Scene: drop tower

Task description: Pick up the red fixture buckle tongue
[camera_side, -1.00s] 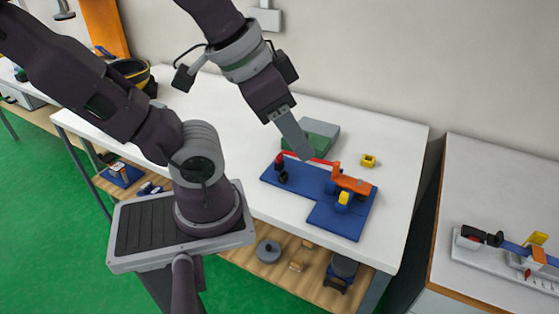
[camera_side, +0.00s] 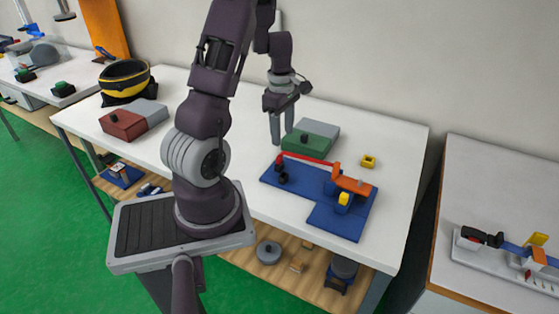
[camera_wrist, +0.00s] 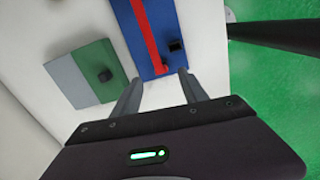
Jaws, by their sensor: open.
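The red buckle tongue (camera_side: 308,158) is a long thin red strip lying across the blue fixture plate (camera_side: 318,222). Its right end meets an orange part (camera_side: 353,184) and its left end lies by small black posts (camera_side: 281,172). In the wrist view the red strip (camera_wrist: 145,35) runs down the blue plate (camera_wrist: 177,20) ahead of the fingers. My gripper (camera_side: 282,139) is open and empty, pointing down, above the table just left of the green and grey block.
A green and grey block (camera_side: 310,138) stands behind the plate, close to my gripper. A small yellow part (camera_side: 369,161) lies to the right. The white tabletop between is clear.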

